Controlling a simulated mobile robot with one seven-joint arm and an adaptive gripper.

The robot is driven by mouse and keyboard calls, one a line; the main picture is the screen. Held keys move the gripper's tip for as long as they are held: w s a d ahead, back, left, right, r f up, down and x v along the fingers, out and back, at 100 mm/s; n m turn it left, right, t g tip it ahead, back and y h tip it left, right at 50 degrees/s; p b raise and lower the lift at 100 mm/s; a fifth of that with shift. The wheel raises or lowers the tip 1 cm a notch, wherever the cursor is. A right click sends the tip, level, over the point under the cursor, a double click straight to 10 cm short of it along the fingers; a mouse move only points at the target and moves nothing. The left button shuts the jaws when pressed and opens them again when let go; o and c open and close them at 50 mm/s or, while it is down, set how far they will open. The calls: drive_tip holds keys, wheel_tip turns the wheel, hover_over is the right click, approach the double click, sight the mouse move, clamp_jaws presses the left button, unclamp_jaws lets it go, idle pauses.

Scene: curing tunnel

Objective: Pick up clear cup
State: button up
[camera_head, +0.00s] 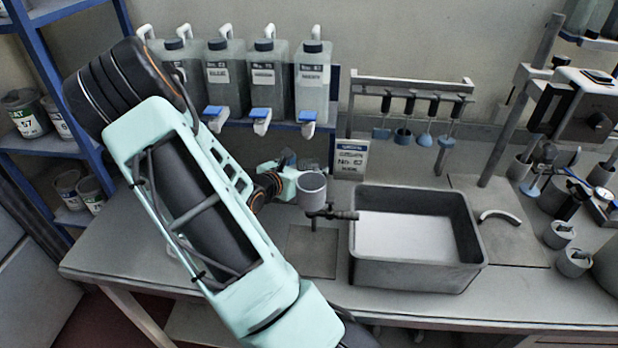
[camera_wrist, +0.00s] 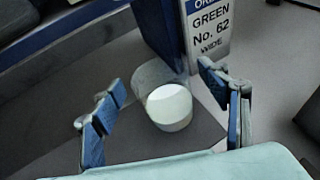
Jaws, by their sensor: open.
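A pale, round cup (camera_wrist: 170,108) stands on the grey bench surface in the wrist view, between the two fingers of my gripper (camera_wrist: 163,88). My gripper is open, and I cannot tell whether either finger touches the cup. A greyer round shape shows directly behind the cup; I cannot tell if it is a second cup or a shadow. In the head view my gripper (camera_head: 298,166) is low over the bench, left of the sign. A grey cup (camera_head: 312,190) on a dark nozzle-like tool shows in front of it; I cannot tell whether this is the same cup.
A sign (camera_head: 350,160) reading Green No. 62 stands right of my gripper, and it is close in the wrist view (camera_wrist: 208,30). A grey tray (camera_head: 418,275) sits to the right. Several bottles (camera_head: 313,80) line the back. A rack (camera_head: 410,85) holds hanging tools.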

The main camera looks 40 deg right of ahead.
drive_tip(key=shift+x, duration=0.9)
drive_tip(key=shift+c, duration=0.3)
drive_tip(key=c, duration=1.3)
drive_tip(key=shift+r, duration=0.1)
drive_tip(key=shift+c, duration=0.5)
drive_tip(key=shift+r, duration=0.1)
